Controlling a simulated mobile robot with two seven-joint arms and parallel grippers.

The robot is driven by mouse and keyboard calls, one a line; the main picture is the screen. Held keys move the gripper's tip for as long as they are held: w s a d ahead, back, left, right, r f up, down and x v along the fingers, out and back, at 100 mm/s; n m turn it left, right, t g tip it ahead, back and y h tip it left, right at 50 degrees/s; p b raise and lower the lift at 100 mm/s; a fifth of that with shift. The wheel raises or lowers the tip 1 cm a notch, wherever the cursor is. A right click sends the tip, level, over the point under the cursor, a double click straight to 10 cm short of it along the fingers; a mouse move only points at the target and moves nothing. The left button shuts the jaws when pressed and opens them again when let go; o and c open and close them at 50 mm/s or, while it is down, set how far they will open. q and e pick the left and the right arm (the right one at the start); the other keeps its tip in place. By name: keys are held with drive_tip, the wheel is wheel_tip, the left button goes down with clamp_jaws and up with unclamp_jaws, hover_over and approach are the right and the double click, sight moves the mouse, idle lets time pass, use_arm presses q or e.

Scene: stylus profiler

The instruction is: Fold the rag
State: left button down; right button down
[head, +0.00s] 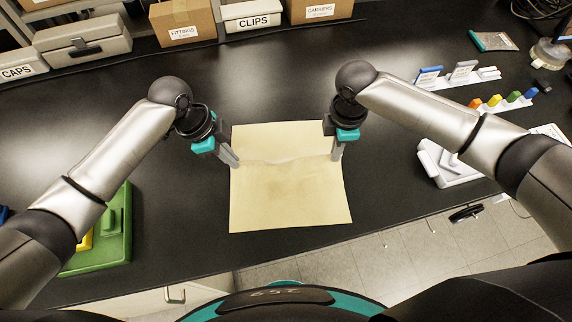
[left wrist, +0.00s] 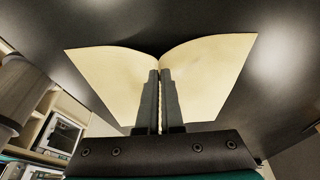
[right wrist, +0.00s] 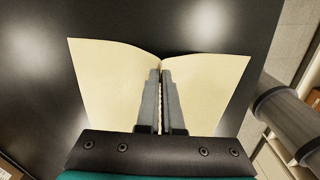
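The pale yellow rag (head: 290,200) lies on the black bench top in front of me, spread out, with a slight raised ridge running across it between my grippers. My left gripper (head: 235,164) is at the rag's left edge, its fingers closed together on that edge; the rag (left wrist: 205,70) rises to the fingers (left wrist: 160,72) in the left wrist view. My right gripper (head: 336,158) is at the right edge, also closed on the rag; in the right wrist view the rag (right wrist: 110,75) is pinched up at the fingertips (right wrist: 161,72).
A green tray (head: 115,240) stands at the left. A white device (head: 447,165) and racks with coloured pieces (head: 503,101) are at the right. Boxes, including a clips bin (head: 252,16), line the back. The bench around the rag is clear.

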idle(0.3)
